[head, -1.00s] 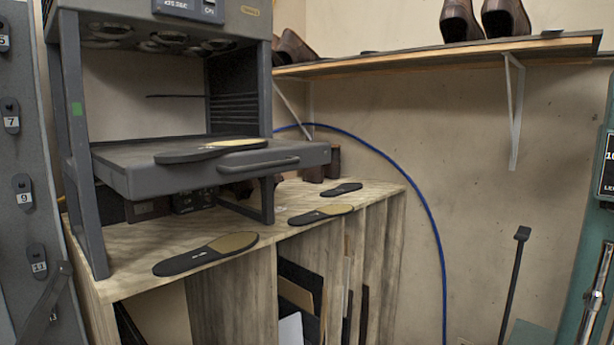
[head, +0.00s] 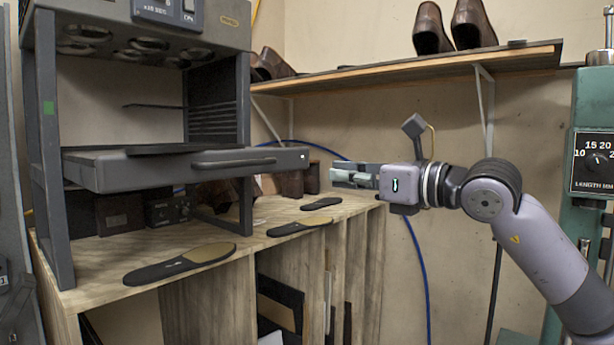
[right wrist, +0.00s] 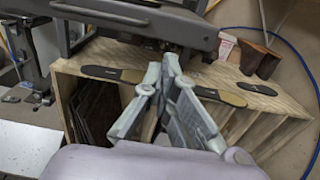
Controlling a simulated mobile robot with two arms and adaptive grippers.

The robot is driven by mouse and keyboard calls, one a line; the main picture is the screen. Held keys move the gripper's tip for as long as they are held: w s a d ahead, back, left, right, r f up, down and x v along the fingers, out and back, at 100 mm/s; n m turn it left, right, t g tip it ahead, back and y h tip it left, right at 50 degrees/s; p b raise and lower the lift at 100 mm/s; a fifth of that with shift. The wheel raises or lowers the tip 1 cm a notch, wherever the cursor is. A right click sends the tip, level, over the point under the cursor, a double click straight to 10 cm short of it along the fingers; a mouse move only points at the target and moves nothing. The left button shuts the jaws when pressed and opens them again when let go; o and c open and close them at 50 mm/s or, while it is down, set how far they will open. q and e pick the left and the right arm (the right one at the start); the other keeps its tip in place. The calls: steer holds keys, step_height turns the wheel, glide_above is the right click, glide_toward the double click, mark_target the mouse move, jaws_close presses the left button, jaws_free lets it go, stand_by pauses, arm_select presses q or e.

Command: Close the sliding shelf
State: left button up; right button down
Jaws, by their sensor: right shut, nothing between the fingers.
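The sliding shelf (head: 130,176) is a dark grey tray pulled out of the upright grey frame of a machine. A bar handle (head: 235,162) runs along its front. A dark flat sole (head: 95,150) lies on the shelf, seen nearly edge-on. My right gripper (head: 334,177) is shut and empty, just right of the shelf's right end and apart from it. In the right wrist view, my right gripper's fingertips (right wrist: 163,68) point towards the shelf (right wrist: 160,20), which crosses the top. My left gripper is not in view.
Below the shelf, a wooden bench (head: 90,262) carries several soles, one at the front (head: 180,263). Brown shoes stand on a wall shelf (head: 420,64) above my right arm. A green machine (head: 590,120) stands at the right. A blue hose hangs on the wall.

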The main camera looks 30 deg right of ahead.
mark_target(275, 169)
steer(key=p+x, duration=0.6)
steer(key=x, duration=0.6)
steer(key=shift+w+a+r, duration=0.1)
steer(key=shift+w+a, duration=0.05)
steer(key=shift+w, duration=0.05)
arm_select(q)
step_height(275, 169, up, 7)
arm_select(e)
steer(key=shift+w+a, duration=0.15)
steer(key=shift+w, duration=0.45)
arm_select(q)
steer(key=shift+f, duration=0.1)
